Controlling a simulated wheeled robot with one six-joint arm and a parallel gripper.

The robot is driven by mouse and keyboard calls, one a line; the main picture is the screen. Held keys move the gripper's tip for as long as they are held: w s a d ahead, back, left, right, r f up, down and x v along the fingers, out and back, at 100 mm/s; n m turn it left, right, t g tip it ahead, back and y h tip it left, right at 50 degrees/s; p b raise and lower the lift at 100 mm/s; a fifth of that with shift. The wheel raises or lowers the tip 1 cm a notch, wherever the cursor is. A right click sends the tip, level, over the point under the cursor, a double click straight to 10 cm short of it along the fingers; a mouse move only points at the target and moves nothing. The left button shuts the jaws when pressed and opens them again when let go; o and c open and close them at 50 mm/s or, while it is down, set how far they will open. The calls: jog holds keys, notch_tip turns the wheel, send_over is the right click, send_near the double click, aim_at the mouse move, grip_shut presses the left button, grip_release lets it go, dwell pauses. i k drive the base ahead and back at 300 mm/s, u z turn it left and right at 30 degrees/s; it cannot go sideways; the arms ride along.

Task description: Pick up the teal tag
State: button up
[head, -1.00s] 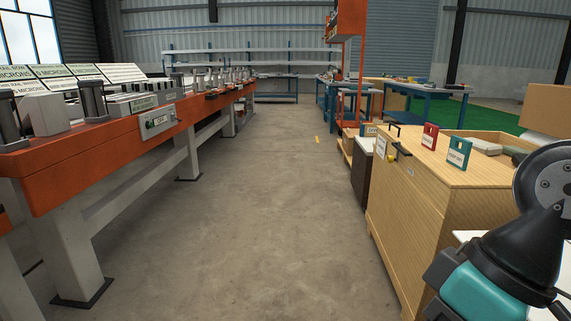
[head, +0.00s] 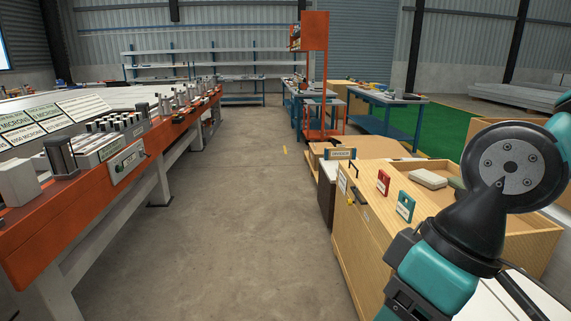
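The teal tag (head: 406,206) stands upright on the top of the wooden cabinet (head: 359,242), with a pale label on its face and a small hole near its top. A red tag (head: 383,182) stands just left of and behind it. My arm reaches in from the right edge, close to the right of the teal tag in the picture. The fingers of my gripper do not show, so whether it is open or shut is hidden.
An open wooden bin with pale blocks (head: 429,179) adjoins the cabinet top. A long orange bench (head: 60,222) with labelled blocks runs along the left. The concrete aisle (head: 235,220) between is clear. Blue tables (head: 388,116) stand farther back.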

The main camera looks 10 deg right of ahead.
aim_at(406, 211)
jog(key=z, duration=0.7)
jog(key=k, duration=0.55)
jog(key=u, duration=0.6)
jog(key=i, duration=0.8)
jog(key=u, duration=0.75)
jog(key=i, duration=1.55)
jog(key=z, duration=0.6)
jog(key=i, duration=1.05)
jog(key=z, duration=1.2)
jog(key=i, duration=0.4)
jog(key=z, duration=0.25)
